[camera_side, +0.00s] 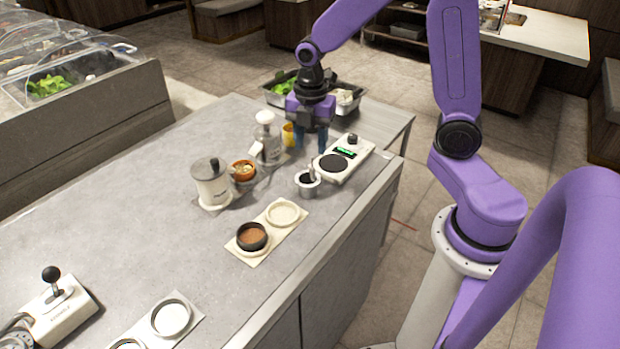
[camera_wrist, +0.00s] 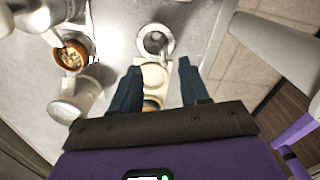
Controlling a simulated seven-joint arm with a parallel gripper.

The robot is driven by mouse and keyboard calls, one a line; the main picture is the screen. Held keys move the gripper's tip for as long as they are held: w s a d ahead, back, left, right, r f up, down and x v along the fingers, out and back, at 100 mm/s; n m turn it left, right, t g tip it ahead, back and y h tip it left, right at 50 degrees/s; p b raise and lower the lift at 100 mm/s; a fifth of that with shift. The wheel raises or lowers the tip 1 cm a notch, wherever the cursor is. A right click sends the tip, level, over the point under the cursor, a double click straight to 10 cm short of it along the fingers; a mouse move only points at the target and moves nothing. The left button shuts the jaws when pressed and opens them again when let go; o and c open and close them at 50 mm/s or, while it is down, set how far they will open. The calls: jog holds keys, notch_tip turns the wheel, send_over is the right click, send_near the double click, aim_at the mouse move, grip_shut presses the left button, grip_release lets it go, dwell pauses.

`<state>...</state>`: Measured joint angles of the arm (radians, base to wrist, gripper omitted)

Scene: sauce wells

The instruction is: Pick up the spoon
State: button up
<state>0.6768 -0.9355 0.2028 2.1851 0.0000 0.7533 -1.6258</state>
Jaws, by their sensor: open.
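The spoon (camera_side: 311,173) stands tilted in a small metal cup (camera_side: 307,188), its handle rising above the rim. In the wrist view the cup (camera_wrist: 145,48) is near the top, with the spoon (camera_wrist: 157,40) showing as a thin metal shape inside it. The spoon's bowl end is hard to make out. My gripper (camera_side: 311,148) is open and empty, pointing down above the counter near the cup. In the wrist view the fingers of my gripper (camera_wrist: 160,78) are spread apart, and the cup lies beyond their tips. Neither finger visibly touches the spoon.
A white scale (camera_side: 345,160) stands right of the cup. A two-well tray (camera_side: 263,250) holds a dark bowl of brown contents (camera_side: 252,237). A lidded jar (camera_side: 212,185), a small bowl (camera_side: 243,171) and a glass dispenser (camera_side: 268,145) stand left. The counter's edge is close on the right.

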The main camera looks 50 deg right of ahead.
aim_at(312, 156)
jog(key=shift+s+a+f, duration=0.1)
jog(key=shift+s+f, duration=0.05)
jog(key=shift+f, duration=1.5)
jog(key=shift+s+f, duration=0.15)
jog(key=shift+f, duration=1.45)
grip_shut()
